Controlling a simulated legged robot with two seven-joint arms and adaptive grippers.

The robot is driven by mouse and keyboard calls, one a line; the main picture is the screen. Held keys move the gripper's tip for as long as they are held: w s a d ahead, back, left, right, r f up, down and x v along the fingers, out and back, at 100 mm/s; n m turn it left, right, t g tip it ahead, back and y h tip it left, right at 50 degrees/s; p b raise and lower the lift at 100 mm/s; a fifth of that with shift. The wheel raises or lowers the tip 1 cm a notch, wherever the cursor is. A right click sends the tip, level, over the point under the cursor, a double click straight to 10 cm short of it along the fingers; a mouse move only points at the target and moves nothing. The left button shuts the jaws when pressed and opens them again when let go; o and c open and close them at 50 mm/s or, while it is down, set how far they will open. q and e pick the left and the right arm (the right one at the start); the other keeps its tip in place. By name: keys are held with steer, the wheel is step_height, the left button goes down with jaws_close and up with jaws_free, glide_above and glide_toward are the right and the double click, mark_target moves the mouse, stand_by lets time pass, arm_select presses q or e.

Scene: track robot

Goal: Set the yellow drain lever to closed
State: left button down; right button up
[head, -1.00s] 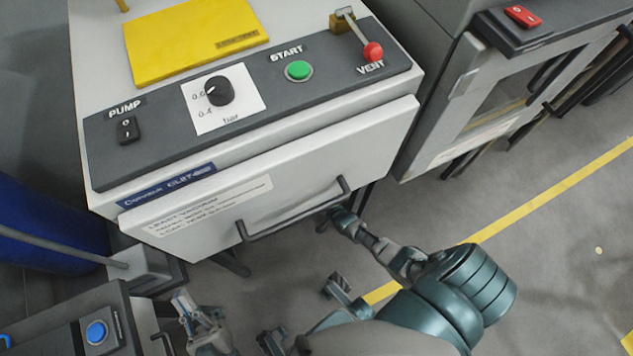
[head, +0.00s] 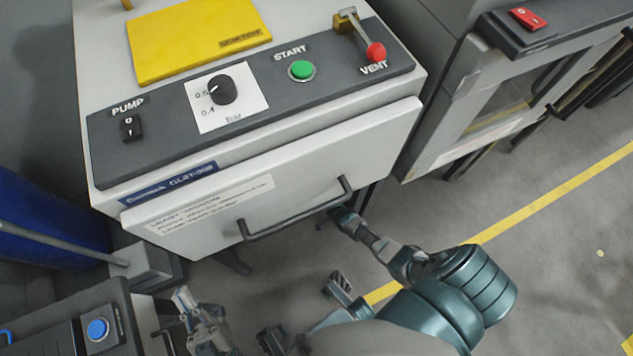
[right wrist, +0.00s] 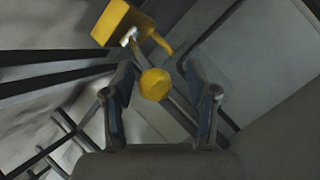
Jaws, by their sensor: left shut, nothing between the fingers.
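The yellow drain lever shows only in the right wrist view, as a round yellow knob (right wrist: 155,84) on a thin rod. The rod comes from a yellow block (right wrist: 118,22) with a yellow pointed arm beside it. My right gripper (right wrist: 160,98) is open, its fingers on either side of the knob with gaps visible. In the head view my right forearm reaches under the white machine's door handle, and that gripper's fingertips are hidden. My left gripper (head: 182,298) is shut and empty at the lower left, away from the lever.
The white machine (head: 330,145) carries a pump switch (head: 131,128), black dial (head: 222,90), green start button (head: 302,70) and red-knobbed vent lever (head: 375,52). Its door handle (head: 295,222) sticks out above my right forearm. A blue drum (head: 50,235) stands left. Floor is clear at right.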

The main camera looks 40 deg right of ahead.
steer(key=shift+s+f, duration=0.1)
steer(key=shift+s, duration=0.5)
steer(key=v, duration=1.1)
steer(key=shift+r, duration=0.2)
steer(key=shift+w, duration=0.1)
